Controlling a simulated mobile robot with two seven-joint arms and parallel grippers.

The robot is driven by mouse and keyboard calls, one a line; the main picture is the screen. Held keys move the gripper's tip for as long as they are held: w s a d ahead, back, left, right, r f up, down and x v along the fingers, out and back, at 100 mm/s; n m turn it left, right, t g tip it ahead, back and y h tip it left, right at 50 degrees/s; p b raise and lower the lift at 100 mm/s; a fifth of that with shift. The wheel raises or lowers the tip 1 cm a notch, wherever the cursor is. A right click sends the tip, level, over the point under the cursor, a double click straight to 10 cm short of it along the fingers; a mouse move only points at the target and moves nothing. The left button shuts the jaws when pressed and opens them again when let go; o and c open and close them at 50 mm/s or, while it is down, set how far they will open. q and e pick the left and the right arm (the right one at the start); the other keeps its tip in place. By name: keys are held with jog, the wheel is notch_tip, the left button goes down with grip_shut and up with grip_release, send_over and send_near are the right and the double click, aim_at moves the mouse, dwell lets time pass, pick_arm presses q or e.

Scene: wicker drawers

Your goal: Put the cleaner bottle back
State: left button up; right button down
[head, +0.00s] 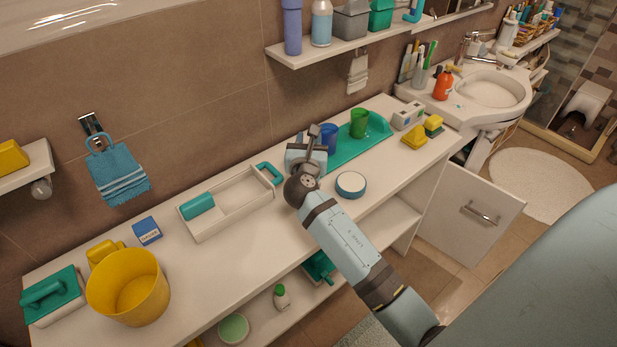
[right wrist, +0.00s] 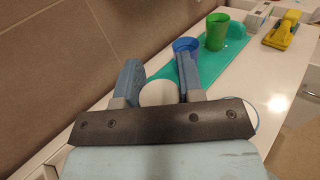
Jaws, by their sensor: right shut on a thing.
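My right gripper (head: 306,152) is over the back of the white counter, largely hidden behind its own wrist in the head view. In the right wrist view the gripper (right wrist: 160,82) is shut on a white rounded thing (right wrist: 157,94) between its fingers. Most of that thing is hidden, so I cannot tell for certain that it is the cleaner bottle. A small white bottle with a green cap (head: 281,297) stands on the lower shelf. An orange bottle (head: 443,84) stands by the sink. My left gripper is not in view.
A white caddy (head: 237,213) with teal parts lies left of the gripper. A teal tray (head: 345,152) with blue and green cups (head: 359,122) is behind right. A round blue-and-white tin (head: 351,185) is in front. A yellow bucket (head: 128,287) stands far left. A cabinet door (head: 470,215) hangs open.

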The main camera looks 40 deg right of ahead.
jog(key=shift+r, duration=0.1)
notch_tip(320, 180, up, 20)
jog(key=p, duration=0.2)
jog(key=s+a+f+n+t+y+p, duration=0.2)
jog(key=s+a+f+n+t+y, duration=0.2)
jog(key=s+a+f+n+y, duration=0.4)
jog(key=s+a+f+y, duration=0.3)
jog(key=s+a+f, duration=0.1)
jog(key=f, duration=0.3)
jog(key=shift+s+a+y+p, duration=0.2)
jog(key=shift+a+y+p, duration=0.15)
jog(key=shift+a, duration=0.45)
jog(key=shift+d, duration=0.1)
